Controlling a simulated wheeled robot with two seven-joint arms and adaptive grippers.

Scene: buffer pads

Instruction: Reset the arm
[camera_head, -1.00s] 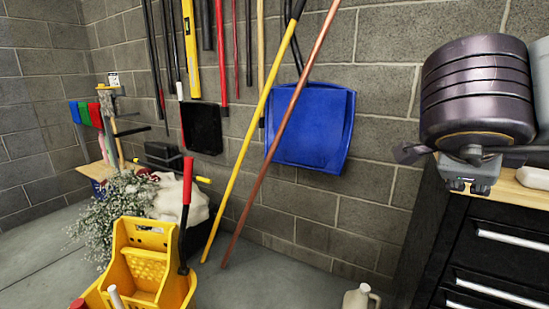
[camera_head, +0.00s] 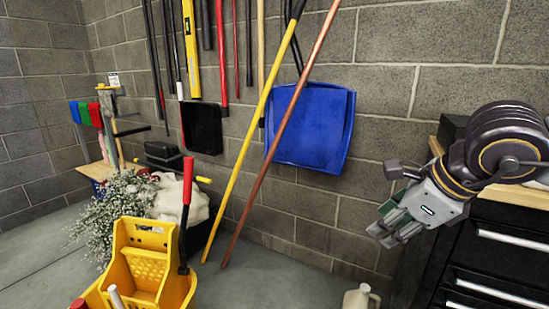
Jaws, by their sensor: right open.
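My right arm comes in from the right edge, and its grey gripper (camera_head: 388,228) hangs in front of the block wall, to the left of the black drawer cabinet. It points down and to the left. The fingers are open and nothing shows between them. It is apart from the wall and the cabinet. My left arm and gripper are not in view.
A black drawer cabinet (camera_head: 493,262) with a wooden top (camera_head: 515,193) stands at the right. A blue dustpan (camera_head: 311,128) hangs on the wall. Yellow (camera_head: 245,148) and brown (camera_head: 270,150) poles lean there. A yellow mop bucket (camera_head: 143,262) and a pale jug (camera_head: 360,299) stand below.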

